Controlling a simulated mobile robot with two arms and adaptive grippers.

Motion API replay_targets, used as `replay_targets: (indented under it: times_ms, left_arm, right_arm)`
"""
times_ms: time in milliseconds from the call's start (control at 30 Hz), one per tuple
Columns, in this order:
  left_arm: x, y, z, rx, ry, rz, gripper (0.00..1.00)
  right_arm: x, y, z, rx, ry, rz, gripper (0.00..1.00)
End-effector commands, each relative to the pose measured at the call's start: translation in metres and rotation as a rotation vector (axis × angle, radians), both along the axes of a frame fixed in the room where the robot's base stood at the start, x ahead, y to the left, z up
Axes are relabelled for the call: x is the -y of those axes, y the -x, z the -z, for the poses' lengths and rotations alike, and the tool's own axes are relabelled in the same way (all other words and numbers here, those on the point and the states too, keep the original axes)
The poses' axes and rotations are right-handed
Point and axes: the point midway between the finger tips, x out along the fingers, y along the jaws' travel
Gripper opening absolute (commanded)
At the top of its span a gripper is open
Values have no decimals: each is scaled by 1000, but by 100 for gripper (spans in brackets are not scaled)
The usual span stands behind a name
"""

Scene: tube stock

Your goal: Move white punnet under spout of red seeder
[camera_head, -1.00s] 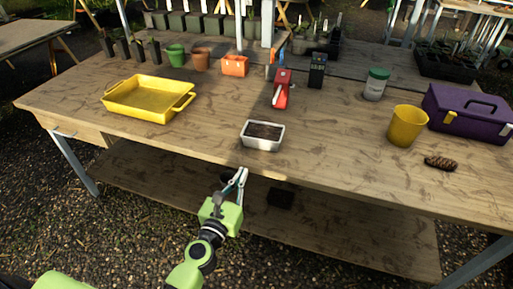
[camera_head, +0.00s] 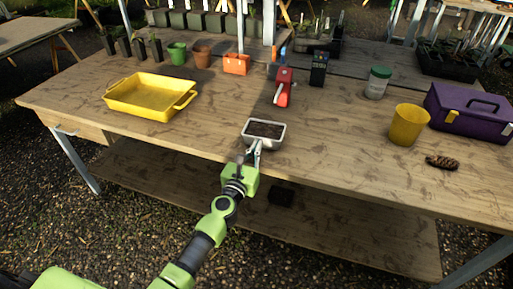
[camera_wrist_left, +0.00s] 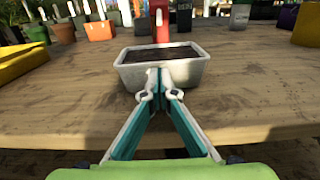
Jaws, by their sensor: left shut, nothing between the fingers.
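The white punnet (camera_head: 265,130), filled with dark soil, sits upright near the front edge of the wooden bench. It also shows in the left wrist view (camera_wrist_left: 190,72). The red seeder (camera_head: 283,88) stands behind the punnet and a little to the right; it also shows in the left wrist view (camera_wrist_left: 160,22), partly hidden by the punnet. My left gripper (camera_head: 256,148) is shut and empty, its fingertips at the near side of the punnet; I cannot tell whether they touch it. In the left wrist view the closed fingertips (camera_wrist_left: 160,90) overlap the punnet's front wall. My right gripper is not in view.
A yellow tray (camera_head: 150,98) lies to the left. An orange pot (camera_head: 236,64) and a black device (camera_head: 318,70) stand near the seeder. A yellow cup (camera_head: 407,124), a pine cone (camera_head: 442,162) and a purple toolbox (camera_head: 470,112) are at the right. Bench between punnet and seeder is clear.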

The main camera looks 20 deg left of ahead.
Motion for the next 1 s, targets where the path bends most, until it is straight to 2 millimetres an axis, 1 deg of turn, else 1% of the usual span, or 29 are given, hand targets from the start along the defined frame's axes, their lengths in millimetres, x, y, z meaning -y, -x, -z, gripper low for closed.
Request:
replay_targets:
  times_ms: [167,267,400,500,867,1000]
  left_arm:
    - [0,0,0,0,0,0,0]
    - [0,-9,0,2,1,-2,0]
    - [1,-27,0,2,2,-1,0]
    - [1,-32,0,1,1,0,0]
    - [1,-32,0,0,0,0,0]
    - [6,-31,0,0,2,1,0]
  right_arm:
    - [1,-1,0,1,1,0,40]
    - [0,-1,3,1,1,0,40]
    - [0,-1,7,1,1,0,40]
    - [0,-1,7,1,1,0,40]
    - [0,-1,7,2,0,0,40]
    - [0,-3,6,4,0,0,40]
